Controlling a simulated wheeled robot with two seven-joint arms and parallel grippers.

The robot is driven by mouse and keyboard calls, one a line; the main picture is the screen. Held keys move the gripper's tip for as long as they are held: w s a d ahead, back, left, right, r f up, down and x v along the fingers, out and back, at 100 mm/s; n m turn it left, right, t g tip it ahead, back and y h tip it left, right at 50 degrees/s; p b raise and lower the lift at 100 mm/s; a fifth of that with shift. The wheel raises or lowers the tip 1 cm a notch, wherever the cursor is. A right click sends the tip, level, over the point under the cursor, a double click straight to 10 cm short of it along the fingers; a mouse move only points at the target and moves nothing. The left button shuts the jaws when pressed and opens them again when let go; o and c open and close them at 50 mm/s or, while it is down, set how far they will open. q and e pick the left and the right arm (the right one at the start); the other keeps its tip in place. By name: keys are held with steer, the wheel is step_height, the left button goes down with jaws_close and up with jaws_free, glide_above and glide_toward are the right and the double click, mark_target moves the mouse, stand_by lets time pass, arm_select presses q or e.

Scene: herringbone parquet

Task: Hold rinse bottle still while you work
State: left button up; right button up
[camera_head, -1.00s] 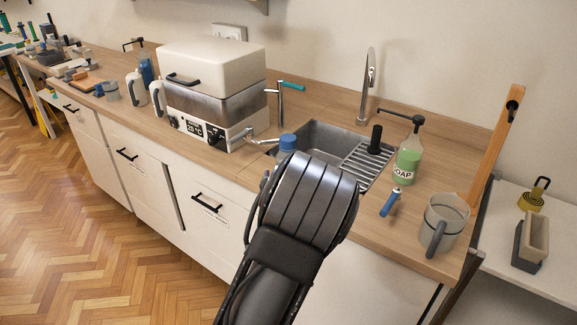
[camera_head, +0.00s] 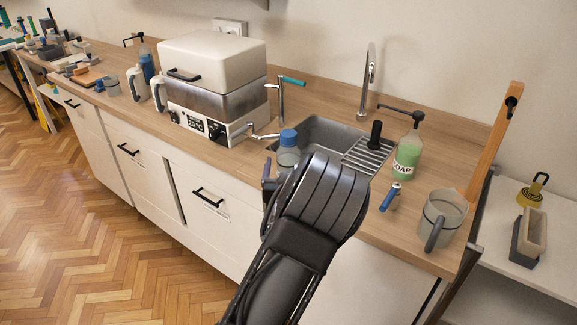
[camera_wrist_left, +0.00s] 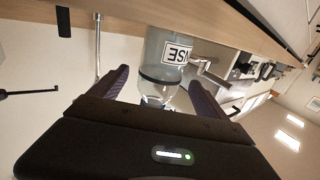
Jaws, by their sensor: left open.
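The rinse bottle (camera_head: 287,155) is clear with a blue cap and stands at the counter's front, by the sink, in the head view. My left arm's dark wrist hides its lower part. In the left wrist view the bottle (camera_wrist_left: 165,50) shows upside down, with part of its label readable. My left gripper (camera_wrist_left: 158,80) is open, with one finger on each side of the bottle's picture. I cannot tell whether either finger touches it. My right gripper is not in view.
The sink (camera_head: 320,136) with a drying rack and the tap (camera_head: 367,80) lie behind. A white-lidded bath (camera_head: 213,90) is to the left.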

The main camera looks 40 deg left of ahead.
mark_target(289, 132)
arm_select(q)
steer(key=x, duration=0.3)
steer(key=shift+w+a+p, duration=0.2)
steer(key=shift+w+p, duration=0.1)
stand_by(0.3)
jaws_close()
stand_by(0.8)
step_height(289, 132, up, 10)
stand_by(0.6)
stand_by(0.4)
